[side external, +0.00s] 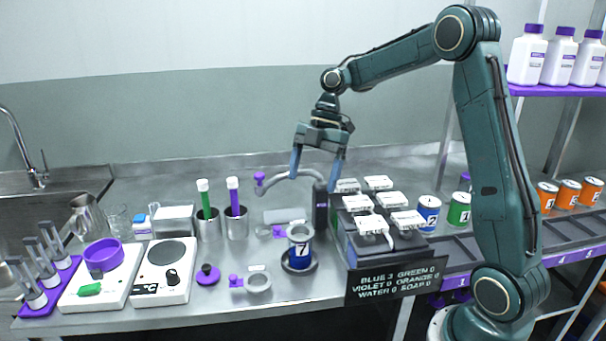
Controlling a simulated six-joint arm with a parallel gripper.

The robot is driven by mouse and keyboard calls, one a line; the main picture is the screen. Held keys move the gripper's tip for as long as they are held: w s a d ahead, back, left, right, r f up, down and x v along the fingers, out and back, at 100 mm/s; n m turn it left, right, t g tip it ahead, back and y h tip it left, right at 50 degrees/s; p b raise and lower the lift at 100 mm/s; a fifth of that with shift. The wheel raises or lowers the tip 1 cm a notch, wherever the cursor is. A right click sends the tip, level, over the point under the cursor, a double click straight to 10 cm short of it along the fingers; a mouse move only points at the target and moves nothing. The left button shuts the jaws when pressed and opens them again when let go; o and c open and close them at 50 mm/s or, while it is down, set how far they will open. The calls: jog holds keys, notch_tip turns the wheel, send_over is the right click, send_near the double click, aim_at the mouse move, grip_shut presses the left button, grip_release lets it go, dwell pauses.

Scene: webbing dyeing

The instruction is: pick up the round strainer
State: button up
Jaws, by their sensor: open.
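A grey ring with a short purple-tipped handle (258,283) lies flat on the steel counter near the front edge; it looks like the round strainer, but its mesh is too small to make out. My gripper (316,176) is open and empty, its fingers pointing down. In the picture it is above and to the right of the ring, well clear of it, near the curved spout (285,175) of the dispenser.
A grey funnel-like piece (299,233) sits over a blue can (300,256) on a dark round base, right of the ring. A purple-knobbed stopper (208,274) and hotplate (163,270) stand left. The dispenser block with white-lidded compartments (378,183) stands right.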

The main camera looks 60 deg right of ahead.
send_over(299, 232)
jog(key=d, duration=0.2)
jog(key=shift+s+d+f, duration=0.1)
jog(key=shift+f, duration=1.65)
jog(key=shift+s+d+f, duration=0.1)
jog(key=shift+f, duration=1.65)
jog(key=shift+f, duration=0.1)
jog(key=shift+x, duration=2.55)
jog(key=shift+w, duration=0.15)
jog(key=shift+c, duration=0.2)
jog(key=c, duration=1.1)
notch_tip(299, 232, up, 20)
jog(key=shift+r, duration=0.1)
